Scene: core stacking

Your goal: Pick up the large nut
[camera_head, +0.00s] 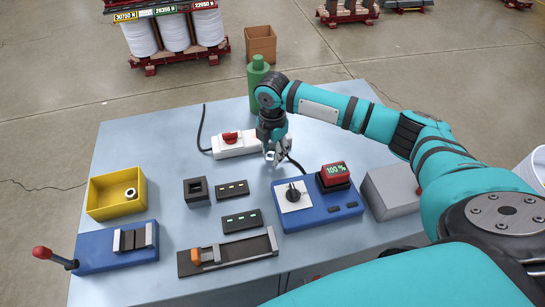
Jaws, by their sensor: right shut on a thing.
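My right gripper (275,157) comes in from the right and points down over the middle of the table. It is shut on a small pale metal piece, which looks like the large nut (270,154). The fingers partly cover it, and I cannot tell whether it clears the table top. Another pale nut (131,192) lies in the yellow bin (106,205) at the left. My left gripper is not in view.
A white block with a red switch (231,143) stands left of my gripper. A green bottle (257,76) stands behind. The table's back left is clear.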

